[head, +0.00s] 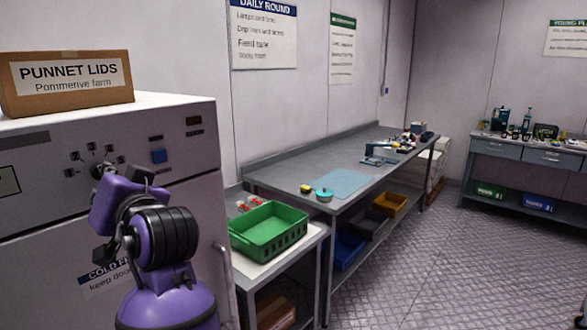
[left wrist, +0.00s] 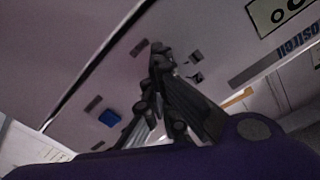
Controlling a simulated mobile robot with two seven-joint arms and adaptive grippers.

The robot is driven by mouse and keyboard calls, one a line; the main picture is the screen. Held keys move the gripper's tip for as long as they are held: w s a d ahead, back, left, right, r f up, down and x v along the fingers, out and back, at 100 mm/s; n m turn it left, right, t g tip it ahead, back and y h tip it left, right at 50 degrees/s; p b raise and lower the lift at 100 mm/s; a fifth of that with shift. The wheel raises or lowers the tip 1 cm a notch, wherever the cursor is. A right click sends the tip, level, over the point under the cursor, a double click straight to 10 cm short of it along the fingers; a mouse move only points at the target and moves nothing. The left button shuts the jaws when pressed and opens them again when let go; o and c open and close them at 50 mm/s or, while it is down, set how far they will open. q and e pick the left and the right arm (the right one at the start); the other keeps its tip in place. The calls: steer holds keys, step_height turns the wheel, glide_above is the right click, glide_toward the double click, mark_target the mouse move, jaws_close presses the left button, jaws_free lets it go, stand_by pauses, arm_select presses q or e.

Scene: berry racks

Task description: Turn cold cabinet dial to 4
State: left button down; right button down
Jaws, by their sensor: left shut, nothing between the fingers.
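The cold cabinet (head: 190,160) is the white unit at the left of the head view. Its front panel has small dark marks in an arc and a blue square (head: 159,156), which also shows in the left wrist view (left wrist: 110,118). The dial itself is hidden behind my gripper and wrist, so its setting cannot be read. My left gripper (left wrist: 158,52) is shut and empty, its dark fingertips at the panel among the marks. I cannot tell whether they touch the dial. My right gripper is not in view.
A cardboard box of punnet lids (head: 68,84) stands on the cabinet. A green crate (head: 268,232) sits on a low table to the right. A long grey workbench (head: 300,170) runs along the wall. The floor (head: 440,260) at the right is clear.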

arm_select(q)
steer(key=shift+s+a+r, duration=0.35)
steer(key=shift+s+r, duration=0.05)
steer(key=shift+r, duration=0.1)
steer(key=shift+f, duration=0.1)
steer(key=shift+s+a+f, duration=0.15)
steer(key=shift+a+f, duration=0.05)
steer(key=shift+f, duration=0.1)
steer(key=shift+s+d+f, duration=0.1)
steer(key=shift+s+f, duration=0.1)
steer(key=shift+f, duration=0.05)
steer(key=shift+s+d+f, duration=0.1)
steer(key=shift+s+d, duration=0.15)
steer(key=shift+v, duration=2.2)
steer(key=shift+w+d, duration=0.15)
